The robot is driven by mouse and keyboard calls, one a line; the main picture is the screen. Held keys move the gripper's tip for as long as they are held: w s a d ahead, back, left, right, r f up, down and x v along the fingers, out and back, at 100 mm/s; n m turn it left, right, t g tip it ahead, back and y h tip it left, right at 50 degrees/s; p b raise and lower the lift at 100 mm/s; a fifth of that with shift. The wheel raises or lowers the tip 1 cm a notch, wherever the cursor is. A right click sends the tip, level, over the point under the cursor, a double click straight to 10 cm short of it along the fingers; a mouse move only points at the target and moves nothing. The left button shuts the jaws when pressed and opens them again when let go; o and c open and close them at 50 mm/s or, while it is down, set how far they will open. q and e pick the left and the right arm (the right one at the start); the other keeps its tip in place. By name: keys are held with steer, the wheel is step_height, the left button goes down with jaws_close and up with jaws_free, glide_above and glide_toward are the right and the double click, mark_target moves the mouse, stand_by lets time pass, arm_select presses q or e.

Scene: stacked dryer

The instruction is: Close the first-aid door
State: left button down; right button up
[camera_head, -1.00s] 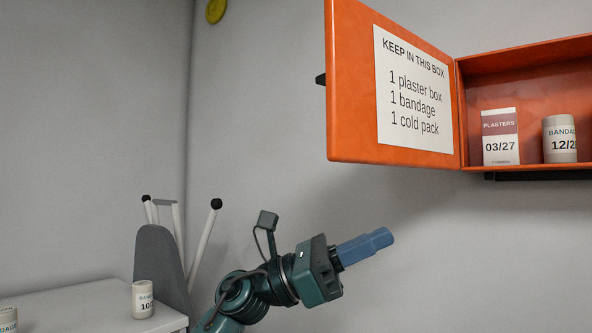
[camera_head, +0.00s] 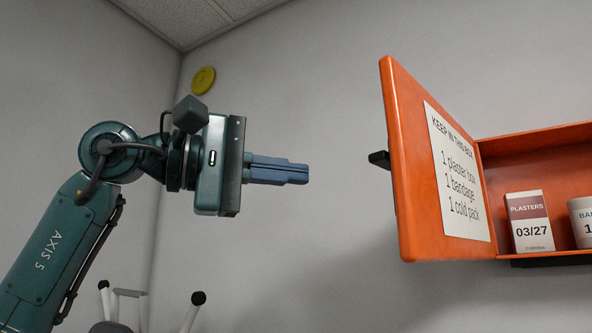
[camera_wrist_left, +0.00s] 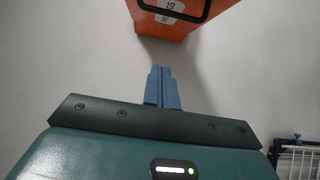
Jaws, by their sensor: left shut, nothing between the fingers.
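The orange first-aid door (camera_head: 408,170) stands wide open on the left side of its box (camera_head: 560,143), with a white label (camera_head: 458,175) on its inner face. A dark handle (camera_head: 379,159) sticks out from its outer side. My left gripper (camera_head: 306,173) is shut and empty, level with the handle, to its left and apart from it. In the left wrist view the blue fingers (camera_wrist_left: 162,88) are together, with the orange door or box (camera_wrist_left: 160,30) beyond them. A plasters box (camera_head: 529,222) and a white bandage roll (camera_head: 582,222) stand in the box. My right gripper is not in view.
A yellow round object (camera_head: 203,80) is on the wall at the upper left. Dark-tipped white legs (camera_head: 193,312) show at the bottom left. A rack (camera_wrist_left: 300,158) shows at the right of the wrist view. The wall between gripper and door is clear.

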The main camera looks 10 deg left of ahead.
arm_select(q)
steer(key=w+d+p, duration=0.1)
steer(key=d+p, duration=0.1)
steer(key=d, duration=0.7)
steer(key=shift+d, duration=0.35)
